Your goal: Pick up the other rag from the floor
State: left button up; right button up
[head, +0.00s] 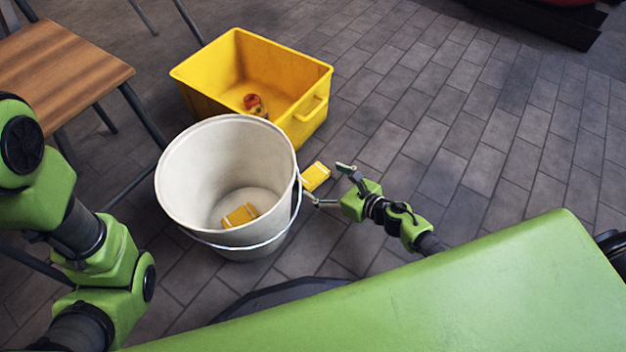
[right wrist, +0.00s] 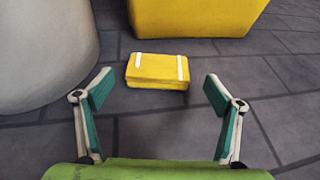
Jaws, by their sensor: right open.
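A folded yellow rag with white stripes (head: 315,176) lies on the floor just right of the white bucket (head: 215,160). In the right wrist view the same rag (right wrist: 157,71) lies ahead, centred between my fingers. My right gripper (head: 334,184) is open and empty, with its fingers apart on the near side of the rag, not closed on it. It also shows in the right wrist view (right wrist: 158,92). Another yellow rag (head: 240,215) lies inside the bucket, on its bottom. My left arm shows at the left, but its gripper is out of view.
A yellow crate (head: 255,40) stands behind the bucket with small red and yellow items (head: 255,104) in it. A wooden-topped seat or table (head: 55,70) is at the left.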

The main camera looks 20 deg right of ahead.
aim_at(314, 175)
jog(key=b+x, duration=0.2)
jog(key=x, duration=0.3)
jog(key=shift+w+a, duration=0.25)
jog(key=shift+w, duration=0.1)
jog(key=shift+r, duration=0.1)
jog(key=c, duration=1.2)
